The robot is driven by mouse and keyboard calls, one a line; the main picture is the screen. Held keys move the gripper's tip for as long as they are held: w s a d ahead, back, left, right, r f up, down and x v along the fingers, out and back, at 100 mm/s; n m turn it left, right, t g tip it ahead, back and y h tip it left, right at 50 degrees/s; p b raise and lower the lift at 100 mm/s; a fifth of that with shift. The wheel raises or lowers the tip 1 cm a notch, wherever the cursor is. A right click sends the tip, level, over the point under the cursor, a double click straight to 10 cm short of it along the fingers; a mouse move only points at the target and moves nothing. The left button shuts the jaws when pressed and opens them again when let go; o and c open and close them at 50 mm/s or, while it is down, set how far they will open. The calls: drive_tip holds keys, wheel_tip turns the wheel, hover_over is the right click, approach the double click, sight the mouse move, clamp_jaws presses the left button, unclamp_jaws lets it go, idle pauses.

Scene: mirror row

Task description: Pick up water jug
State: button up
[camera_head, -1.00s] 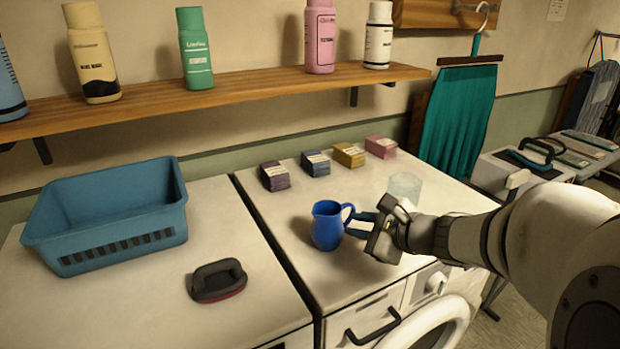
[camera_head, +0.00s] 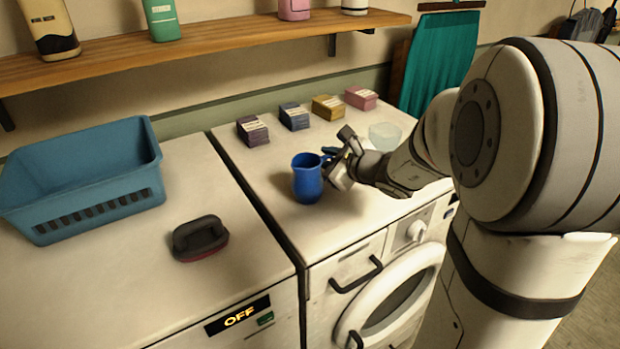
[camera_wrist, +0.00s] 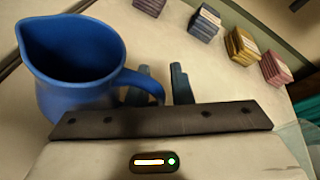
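The blue water jug (camera_head: 307,184) stands upright on the right-hand white machine top, its handle toward my gripper. My gripper (camera_head: 328,160) is at the handle side of the jug. In the wrist view the jug (camera_wrist: 75,60) fills the upper left, with its mouth open toward the camera. The two fingers of my gripper (camera_wrist: 163,86) are apart, one at the handle loop and one to its right. The outer part of the handle lies between them, and a gap shows beside the right finger. Contact with the handle cannot be made out.
A clear cup (camera_head: 385,135) stands behind my wrist. Several small boxes, including a yellow one (camera_head: 328,107), line the back. A blue basket (camera_head: 85,190) and a dark brush (camera_head: 200,238) sit on the left machine. A wooden shelf (camera_head: 210,45) runs above.

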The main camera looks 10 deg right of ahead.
drive_tip(key=shift+c, duration=0.3)
clamp_jaws()
drive_tip(key=shift+r, duration=0.2)
